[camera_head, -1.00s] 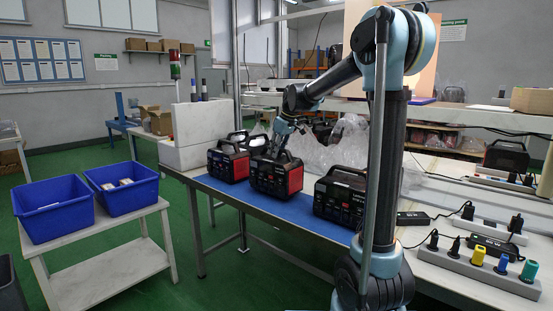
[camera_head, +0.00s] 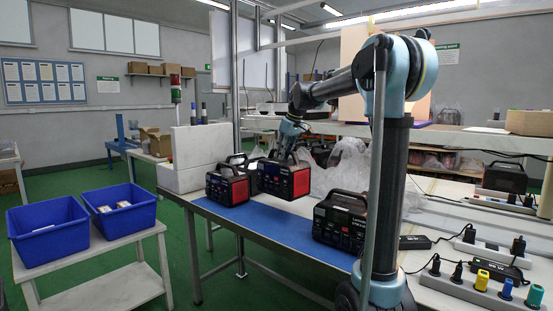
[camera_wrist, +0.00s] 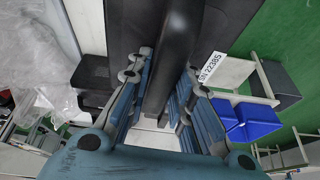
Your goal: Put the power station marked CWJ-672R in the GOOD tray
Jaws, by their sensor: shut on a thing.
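My gripper (camera_head: 287,152) is shut on the top handle of a black power station (camera_head: 284,180) with red sides, held just above the blue mat. In the wrist view the black handle (camera_wrist: 172,60) runs between the fingers, and a white label (camera_wrist: 212,67) reads SN 22385. A second power station (camera_head: 228,187) stands on the mat to the left, and a third (camera_head: 341,222) stands to the right, nearer me. I cannot read any model mark. Two blue trays stand on a low white table: a left one (camera_head: 48,231) and a right one (camera_head: 120,211). I cannot read which is GOOD.
The right tray holds small pale items. White blocks (camera_head: 195,152) stand at the bench's left end, behind the left station. Clear plastic bags (camera_head: 345,165) lie behind the mat. Power strips (camera_head: 480,290) and adapters crowd the right bench. Green floor separates bench and tray table.

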